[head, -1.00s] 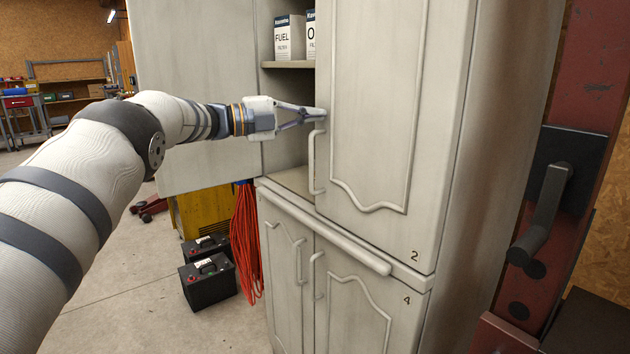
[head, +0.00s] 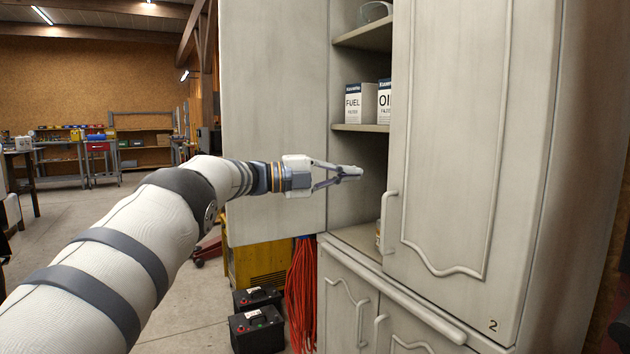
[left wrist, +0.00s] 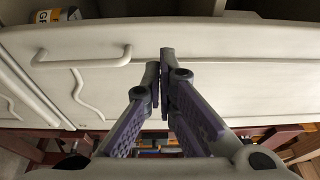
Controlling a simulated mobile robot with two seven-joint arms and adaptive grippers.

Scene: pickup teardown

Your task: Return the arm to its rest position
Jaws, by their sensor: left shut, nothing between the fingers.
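My left arm comes in from the left in the head view. Its gripper (head: 352,172) is shut and empty, in front of the open upper part of the pale cabinet, left of door 2 (head: 455,130). The gripper is apart from the door's handle (head: 388,215). In the left wrist view the closed fingers (left wrist: 160,75) show against a pale door, with a handle (left wrist: 82,58) to their left. My right gripper is not in view.
The other upper door (head: 270,110) stands open at the left. FUEL (head: 358,103) and oil filter boxes (head: 384,102) stand on a shelf.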

